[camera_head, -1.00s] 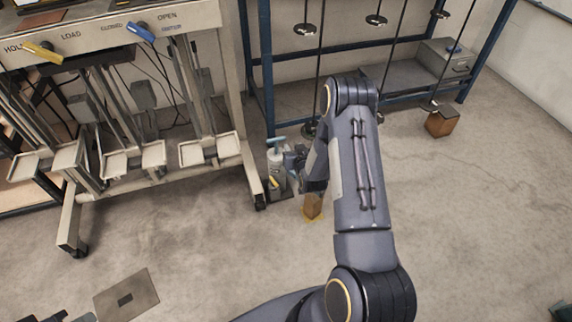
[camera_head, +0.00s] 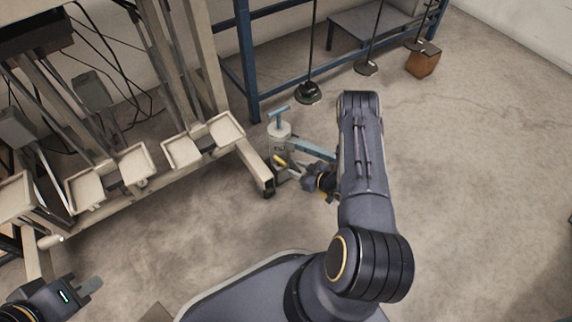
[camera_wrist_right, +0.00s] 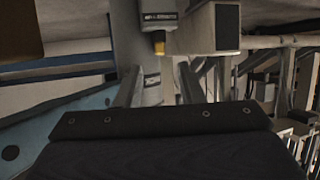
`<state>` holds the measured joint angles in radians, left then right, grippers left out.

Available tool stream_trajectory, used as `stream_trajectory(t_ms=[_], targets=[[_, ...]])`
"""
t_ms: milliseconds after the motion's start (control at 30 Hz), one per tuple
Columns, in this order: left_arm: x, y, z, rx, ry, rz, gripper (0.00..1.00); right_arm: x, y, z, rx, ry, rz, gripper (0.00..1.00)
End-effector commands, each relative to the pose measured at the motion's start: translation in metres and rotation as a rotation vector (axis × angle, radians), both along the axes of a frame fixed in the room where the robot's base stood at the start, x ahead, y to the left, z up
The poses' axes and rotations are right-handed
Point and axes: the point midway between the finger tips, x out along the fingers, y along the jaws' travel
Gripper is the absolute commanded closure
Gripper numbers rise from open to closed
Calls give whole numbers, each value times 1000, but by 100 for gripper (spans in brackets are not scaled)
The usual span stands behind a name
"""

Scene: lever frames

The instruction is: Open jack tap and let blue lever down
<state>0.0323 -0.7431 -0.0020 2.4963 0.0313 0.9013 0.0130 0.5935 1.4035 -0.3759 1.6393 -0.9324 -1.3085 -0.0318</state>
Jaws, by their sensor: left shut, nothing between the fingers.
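The jack (camera_head: 279,143) stands upright on the floor by the bench leg, with a blue T-shaped top. Its blue lever (camera_head: 313,150) sticks out to the right toward my right arm. The yellow-tipped tap (camera_head: 281,161) is low on its front; it also shows in the right wrist view (camera_wrist_right: 159,43), beyond the fingers. My right gripper (camera_head: 293,171) is close to the jack's front. In the wrist view its fingers (camera_wrist_right: 160,88) are apart and nothing is held. The perforated blue lever (camera_wrist_right: 62,122) lies at left there. My left gripper (camera_head: 92,285) is shut and empty, at lower left.
A wheeled bench frame with beige trays (camera_head: 183,152) stands left of the jack. A brown block (camera_head: 424,62) stands at the upper right. The floor at right is clear.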

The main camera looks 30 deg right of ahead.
Motion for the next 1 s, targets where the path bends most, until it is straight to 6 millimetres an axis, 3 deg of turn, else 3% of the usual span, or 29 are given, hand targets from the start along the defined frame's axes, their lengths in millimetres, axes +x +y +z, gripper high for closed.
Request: stream_trajectory(t_ms=[300,700,967,1000], targets=[[0,0,-24,0,1,0,100,43,15,-21,0,-1,1,65],[0,0,-25,0,0,0,100,51,17,-22,1,0,-2,65],[0,0,-25,0,0,0,100,51,17,-22,0,0,-2,100],[0,0,-25,0,1,0,100,51,17,-22,0,0,-2,100]])
